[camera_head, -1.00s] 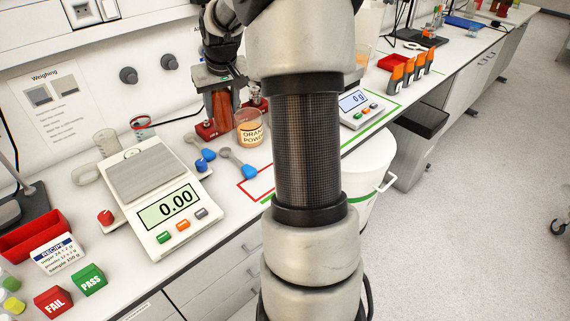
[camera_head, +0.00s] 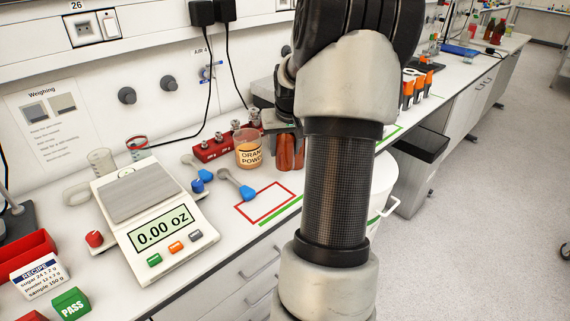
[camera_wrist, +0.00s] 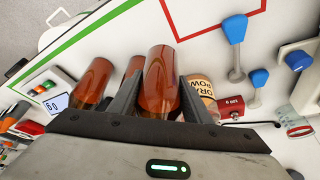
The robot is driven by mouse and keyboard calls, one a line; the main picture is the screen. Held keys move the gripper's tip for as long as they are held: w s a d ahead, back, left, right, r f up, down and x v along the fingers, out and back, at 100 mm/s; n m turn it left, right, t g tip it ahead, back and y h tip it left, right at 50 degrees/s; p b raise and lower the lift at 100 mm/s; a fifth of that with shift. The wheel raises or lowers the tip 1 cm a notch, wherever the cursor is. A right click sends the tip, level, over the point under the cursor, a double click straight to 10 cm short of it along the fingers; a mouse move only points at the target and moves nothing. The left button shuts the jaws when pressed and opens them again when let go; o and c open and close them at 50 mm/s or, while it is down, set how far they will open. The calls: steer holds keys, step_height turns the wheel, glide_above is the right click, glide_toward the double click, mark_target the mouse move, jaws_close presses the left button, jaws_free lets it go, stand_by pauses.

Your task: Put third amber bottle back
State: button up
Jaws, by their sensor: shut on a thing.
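My gripper (camera_wrist: 162,88) is shut on an amber bottle (camera_wrist: 163,72), with one finger on each side of it. In the head view the held bottle (camera_head: 285,152) is just right of the orange powder beaker (camera_head: 248,151); whether its base touches the bench is unclear. Two other amber bottles stand left of it in the wrist view: one close beside the left finger (camera_wrist: 134,66) and one farther left (camera_wrist: 93,80). In the head view my arm hides much of this area.
A red rack (camera_head: 212,150) with metal weights stands behind the beaker. Blue-ended scoops (camera_head: 240,184) lie in front, near a red outlined square (camera_head: 266,203). A balance (camera_head: 150,215) reads 0.00 oz. Orange-capped tubes (camera_head: 415,87) stand beyond my arm.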

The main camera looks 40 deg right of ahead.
mark_target(287, 146)
steer(key=shift+f, duration=2.3)
steer(key=shift+f+b, duration=0.15)
steer(key=shift+b, duration=0.2)
steer(key=o, duration=1.4)
steer(key=shift+c, duration=0.2)
steer(key=shift+r, duration=0.45)
steer(key=p+v, duration=0.1)
steer(key=v, duration=1)
steer(key=shift+s+a+r+p, duration=0.1)
steer(key=shift+a+r+p, duration=0.1)
steer(key=shift+p, duration=0.15)
steer(key=shift+d, duration=0.1)
